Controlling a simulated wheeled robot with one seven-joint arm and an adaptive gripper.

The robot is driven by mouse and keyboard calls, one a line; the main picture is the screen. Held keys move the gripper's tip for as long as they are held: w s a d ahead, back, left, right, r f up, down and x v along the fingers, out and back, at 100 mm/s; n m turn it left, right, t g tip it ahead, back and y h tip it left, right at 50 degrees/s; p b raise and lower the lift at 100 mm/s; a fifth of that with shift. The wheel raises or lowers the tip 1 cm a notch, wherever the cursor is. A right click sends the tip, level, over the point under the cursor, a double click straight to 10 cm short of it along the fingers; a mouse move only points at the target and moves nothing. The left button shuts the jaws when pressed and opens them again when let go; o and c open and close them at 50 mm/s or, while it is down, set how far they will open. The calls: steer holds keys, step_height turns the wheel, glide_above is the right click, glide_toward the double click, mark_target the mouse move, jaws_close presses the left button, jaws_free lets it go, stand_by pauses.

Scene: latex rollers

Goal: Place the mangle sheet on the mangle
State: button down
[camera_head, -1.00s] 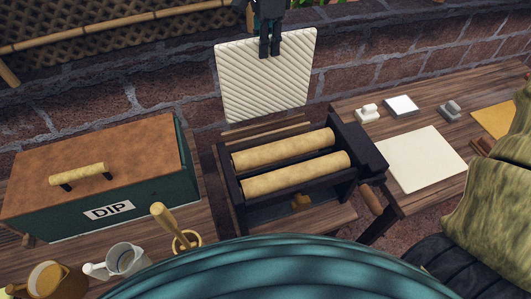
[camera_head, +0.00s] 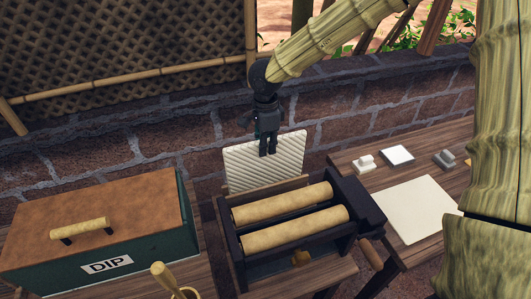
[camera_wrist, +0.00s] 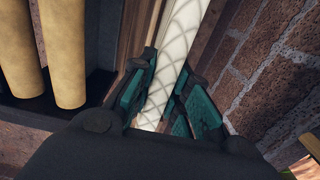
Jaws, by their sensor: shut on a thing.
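The mangle sheet (camera_head: 246,171) is white with diagonal ridges and stands behind the rollers in the head view. My gripper (camera_head: 267,150) is shut on its upper edge, coming from above. In the wrist view the sheet (camera_wrist: 188,32) runs as a pale strip between the dark teal fingers of my gripper (camera_wrist: 165,88). The mangle (camera_head: 232,247) has a dark frame with two tan rollers (camera_head: 295,228) lying side by side. The sheet's lower edge is at the wooden rear board of the mangle; whether it touches there I cannot tell.
A green DIP box (camera_head: 150,252) with a brown lid stands at the left. A wooden table (camera_head: 352,158) at the right holds a flat cream sheet (camera_head: 415,208) and small white and grey blocks. A brick wall (camera_head: 90,165) runs close behind the mangle.

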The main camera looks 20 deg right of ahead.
steer(key=shift+f+p, duration=0.4)
steer(key=shift+f, duration=1.6)
steer(key=shift+f, duration=0.1)
steer(key=c, duration=1.4)
jaws_free()
steer(key=shift+o, duration=0.2)
step_height(320, 180, up, 12)
steer(key=b, duration=0.2)
steer(key=shift+b, duration=0.3)
